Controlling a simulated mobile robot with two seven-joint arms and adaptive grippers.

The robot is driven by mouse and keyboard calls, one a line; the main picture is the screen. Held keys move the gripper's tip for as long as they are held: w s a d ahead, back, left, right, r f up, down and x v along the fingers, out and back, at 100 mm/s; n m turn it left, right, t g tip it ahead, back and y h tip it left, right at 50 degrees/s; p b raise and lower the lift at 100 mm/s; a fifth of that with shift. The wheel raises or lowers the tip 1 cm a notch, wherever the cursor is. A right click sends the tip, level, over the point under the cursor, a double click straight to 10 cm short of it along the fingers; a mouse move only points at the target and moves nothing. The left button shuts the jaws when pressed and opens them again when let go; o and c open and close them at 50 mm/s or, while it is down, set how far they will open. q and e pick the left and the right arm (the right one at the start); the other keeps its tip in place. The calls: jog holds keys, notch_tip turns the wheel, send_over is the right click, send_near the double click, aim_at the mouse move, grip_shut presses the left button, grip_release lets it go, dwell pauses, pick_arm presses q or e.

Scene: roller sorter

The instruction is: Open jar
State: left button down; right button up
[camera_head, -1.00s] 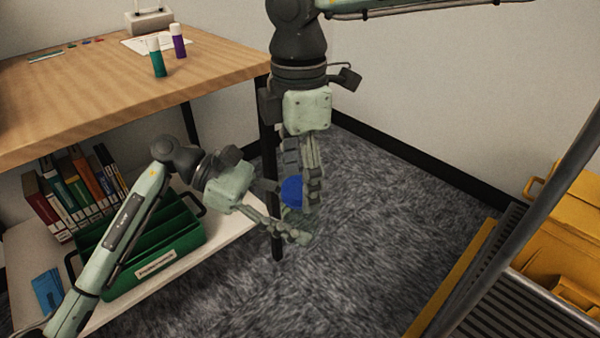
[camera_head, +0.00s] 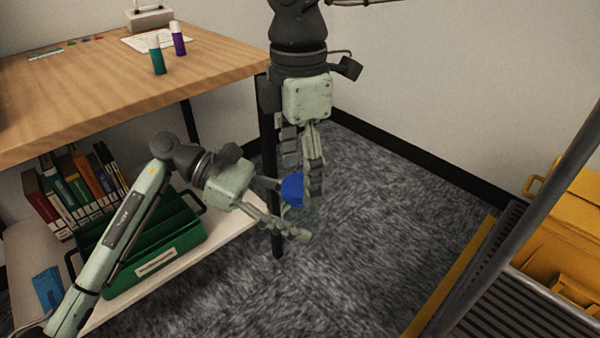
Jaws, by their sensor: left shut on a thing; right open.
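The jar shows mainly as its round blue lid (camera_head: 292,189), in mid-air in front of the table leg. My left gripper (camera_head: 290,208) comes in from the left and is shut on the jar below the lid. The jar's body is mostly hidden by the fingers. My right gripper (camera_head: 302,172) points down from above, with its fingers open. Its fingertips are close to the lid, one finger overlapping its right edge in the picture. I cannot tell whether they touch it. The lid appears to sit on the jar.
A wooden table (camera_head: 90,95) stands at the left, with a green and a purple glue stick (camera_head: 178,40) on it. A lower shelf holds books and a green box (camera_head: 155,250). Yellow bins (camera_head: 570,240) and a roller rack (camera_head: 510,305) are at the right. Grey carpet lies between.

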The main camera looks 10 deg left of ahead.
notch_tip(320, 180, up, 3)
jog(key=shift+r, duration=0.2)
jog(key=shift+c, duration=0.3)
notch_tip(320, 180, up, 2)
jog(key=m, duration=0.2)
jog(key=shift+r+m, duration=0.2)
jog(key=shift+m, duration=0.2)
jog(key=shift+r+m, duration=0.35)
jog(key=shift+m, duration=0.45)
notch_tip(320, 180, down, 8)
jog(key=shift+r, duration=0.2)
jog(key=c, duration=1.2)
jog(key=n, duration=0.3)
